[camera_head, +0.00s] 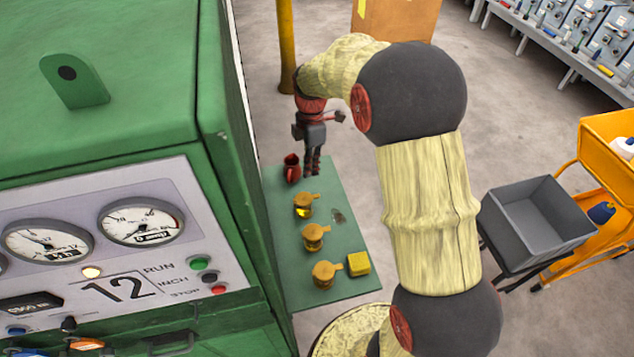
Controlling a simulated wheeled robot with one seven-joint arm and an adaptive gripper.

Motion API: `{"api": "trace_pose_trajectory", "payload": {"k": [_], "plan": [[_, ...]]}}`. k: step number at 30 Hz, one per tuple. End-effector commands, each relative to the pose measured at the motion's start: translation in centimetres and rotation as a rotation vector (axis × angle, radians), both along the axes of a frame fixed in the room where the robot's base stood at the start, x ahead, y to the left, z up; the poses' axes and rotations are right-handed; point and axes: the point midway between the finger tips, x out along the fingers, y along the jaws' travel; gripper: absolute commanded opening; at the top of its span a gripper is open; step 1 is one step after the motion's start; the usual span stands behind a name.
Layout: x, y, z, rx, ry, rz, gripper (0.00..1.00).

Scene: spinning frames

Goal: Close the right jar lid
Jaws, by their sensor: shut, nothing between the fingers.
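Three small amber jars with brownish-yellow lids stand in a row on the green table (350,288). The far jar (303,212) shows bright yellow below its lid. The middle jar (312,243) and the near jar (323,281) look alike, each with a lid tab pointing right. The row runs away from the camera, so I cannot tell which is the right jar. How far each lid is closed is too small to tell. My gripper (312,171) points down, shut and empty, above the far end of the table, beyond the far jar and apart from it.
A red mug (291,169) stands left of my gripper. A yellow block (358,264) is right of the near jar, and a small dark item (338,216) lies right of the far jar. A green machine (110,130) borders the table's left. A grey bin (535,215) stands right.

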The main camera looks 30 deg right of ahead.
Motion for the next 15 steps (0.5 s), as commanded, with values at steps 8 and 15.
{"api": "trace_pose_trajectory", "payload": {"k": [8,15], "plan": [[1.9,-2.7,-1.5,-0.101,-0.081,-0.143,0.0],[1.8,-2.7,-4.2,-0.1,-0.076,-0.15,0.0]]}}
